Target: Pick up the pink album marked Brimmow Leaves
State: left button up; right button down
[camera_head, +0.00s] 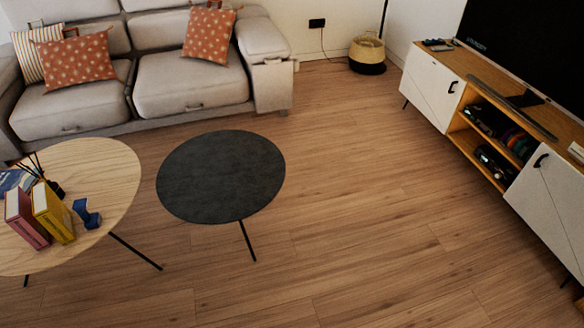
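A pink, book-like album (27,221) stands upright at the left on the round light-wood table (105,168). It is right beside a yellow album (53,213), on that one's left. Any lettering on the pink album is too small to read, so I cannot confirm its marking. Neither of my grippers shows in the head view.
A small blue object (86,213) stands right of the yellow album. A reed diffuser (46,182) and a flat blue item are behind the albums. A dark round table (221,176) is alongside. A sofa (190,84) and TV cabinet (432,79) flank open floor (350,200).

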aim_at(18, 215)
jog(key=u, duration=1.7)
jog(key=i+l+u, duration=0.15)
jog(key=i+l, duration=0.25)
jog(key=i+l+u, duration=0.2)
jog(key=i+l, duration=0.2)
jog(key=i+l+u, duration=0.15)
jog(key=i+l, duration=0.2)
jog(key=l, duration=0.25)
